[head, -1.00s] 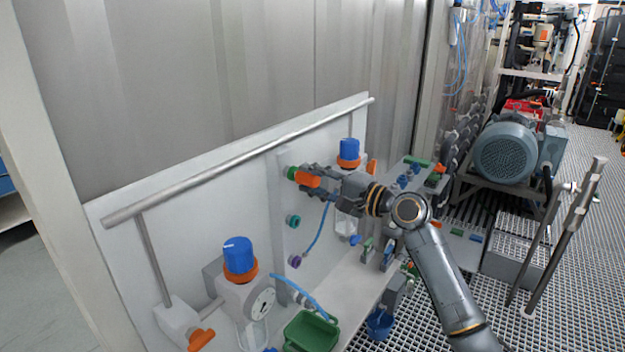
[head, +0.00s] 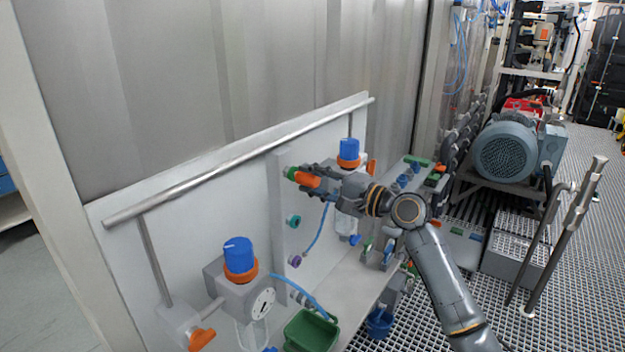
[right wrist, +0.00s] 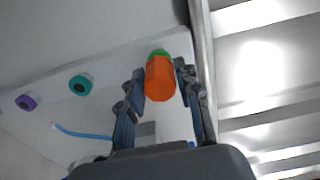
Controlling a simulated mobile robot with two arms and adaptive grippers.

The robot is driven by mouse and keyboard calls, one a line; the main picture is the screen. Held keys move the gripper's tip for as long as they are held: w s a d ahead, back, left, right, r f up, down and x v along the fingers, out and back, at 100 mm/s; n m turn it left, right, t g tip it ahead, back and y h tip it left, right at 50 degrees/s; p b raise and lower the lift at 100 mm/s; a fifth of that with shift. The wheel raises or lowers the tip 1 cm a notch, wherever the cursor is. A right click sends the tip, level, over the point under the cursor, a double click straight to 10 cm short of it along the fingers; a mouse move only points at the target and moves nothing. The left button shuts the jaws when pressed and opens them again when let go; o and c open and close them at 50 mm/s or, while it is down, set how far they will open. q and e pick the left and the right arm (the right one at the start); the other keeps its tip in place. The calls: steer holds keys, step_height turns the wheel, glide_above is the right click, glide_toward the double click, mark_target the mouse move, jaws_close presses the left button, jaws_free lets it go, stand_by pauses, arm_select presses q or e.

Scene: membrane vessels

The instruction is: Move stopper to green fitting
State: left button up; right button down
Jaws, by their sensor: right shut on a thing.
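The orange stopper (head: 307,180) is at the green fitting (head: 291,173), the topmost fitting on the white panel. In the right wrist view the orange stopper (right wrist: 160,79) lines up with the green fitting (right wrist: 159,53), which shows just behind it; they appear to touch, but I cannot tell how far the stopper is seated. My right gripper (head: 314,181) is shut on the stopper, with one finger on each side of it (right wrist: 160,88). My left gripper is not in view.
A teal fitting (head: 293,221) and a purple fitting (head: 295,261) sit below on the same panel. A blue hose (head: 318,232) hangs beside them. A metal rail (head: 240,161) runs above. A green bin (head: 311,331) stands at the front.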

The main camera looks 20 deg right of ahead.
steer(key=shift+w+a, duration=0.35)
steer(key=shift+w, duration=0.1)
stand_by(0.3)
steer(key=c, duration=0.8)
jaws_free()
steer(key=shift+c, duration=0.2)
steer(key=shift+s+d, duration=0.15)
steer(key=v, duration=1.1)
steer(key=shift+s, duration=0.25)
steer(key=shift+d, duration=0.15)
